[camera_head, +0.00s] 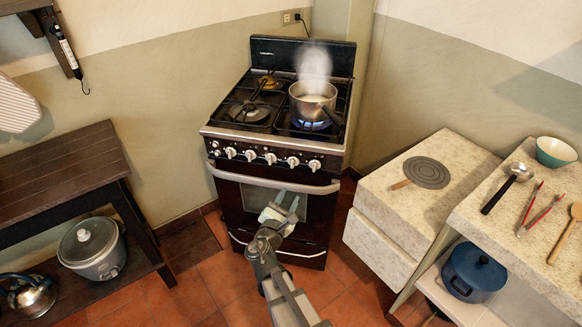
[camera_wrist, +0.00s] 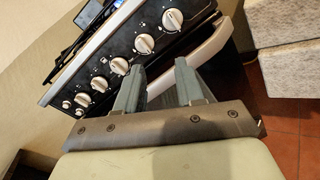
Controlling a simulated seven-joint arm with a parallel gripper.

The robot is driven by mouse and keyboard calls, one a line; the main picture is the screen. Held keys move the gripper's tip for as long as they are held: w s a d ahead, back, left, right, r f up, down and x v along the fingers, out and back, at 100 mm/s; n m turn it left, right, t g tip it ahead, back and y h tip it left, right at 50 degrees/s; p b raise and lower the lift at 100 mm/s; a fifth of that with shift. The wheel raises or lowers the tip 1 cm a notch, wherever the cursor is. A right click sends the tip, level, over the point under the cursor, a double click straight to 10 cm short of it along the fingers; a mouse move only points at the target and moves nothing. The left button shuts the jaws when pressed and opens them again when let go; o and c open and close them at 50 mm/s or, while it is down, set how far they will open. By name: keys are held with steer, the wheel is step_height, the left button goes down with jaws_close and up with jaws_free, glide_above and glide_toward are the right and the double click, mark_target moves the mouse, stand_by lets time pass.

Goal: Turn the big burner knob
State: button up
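A black stove (camera_head: 225,137) stands against the back wall. A row of several white burner knobs runs along its front panel, including knobs at the left (camera_head: 231,152), middle (camera_head: 270,158) and right (camera_head: 314,165). I cannot tell which one belongs to the big burner. In the wrist view the knobs run diagonally, with the nearest-looking one at upper right (camera_wrist: 173,19) and another (camera_wrist: 144,43) beyond my fingertips. My gripper (camera_head: 284,203) is in front of the oven door, below the knobs and apart from them. Its fingers (camera_wrist: 160,76) are spread and empty.
A steaming pot (camera_head: 313,105) sits over a blue flame on the front right burner. The white oven handle (camera_wrist: 205,60) lies between my gripper and the panel. A stone counter (camera_head: 420,205) stands to the right, a dark bench (camera_head: 60,170) to the left.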

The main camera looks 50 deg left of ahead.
mark_target(292, 163)
steer(key=w+a+n, duration=0.2)
steer(key=w+a, duration=0.1)
steer(key=w+a+n+y, duration=0.1)
steer(key=w+a+n, duration=0.1)
steer(key=w+a, duration=0.1)
steer(key=w+a+n, duration=0.2)
steer(key=w+a, duration=0.1)
steer(key=a, duration=0.1)
steer(key=shift+w+a+r+g+y, duration=0.1)
steer(key=shift+a+r+g+y, duration=0.2)
steer(key=shift+a+g+y, duration=0.1)
stand_by(0.3)
jaws_close()
stand_by(0.3)
